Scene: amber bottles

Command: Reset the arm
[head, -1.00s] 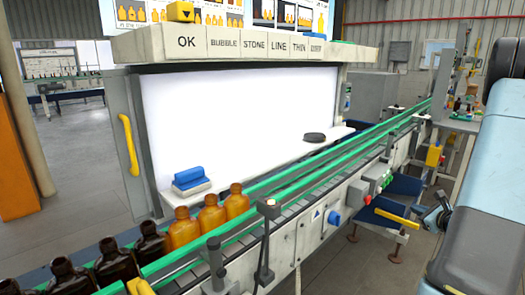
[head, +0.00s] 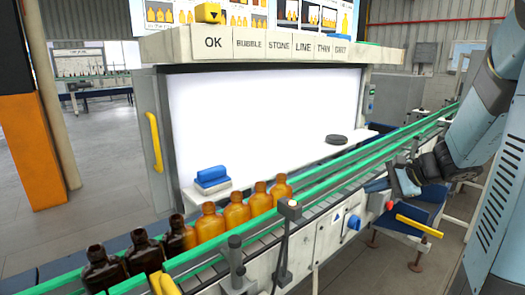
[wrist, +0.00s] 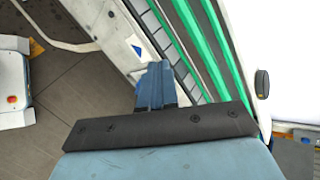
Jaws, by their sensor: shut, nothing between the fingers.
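My gripper (head: 404,182) is at the end of my arm on the right in the head view, in front of the conveyor. In the wrist view its blue fingers (wrist: 155,88) are together with nothing between them, beside the conveyor's side panel and green rail. Several amber bottles (head: 237,211) stand upright in a row on the conveyor (head: 330,190), well to the left of my gripper. Those in front of the white light panel (head: 265,125) glow orange; those farther left (head: 145,252) look dark brown.
A blue block (head: 212,175) and a dark round disc (head: 337,139) sit on the panel's ledge. A sign shelf (head: 270,45) is above. Grey floor lies left.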

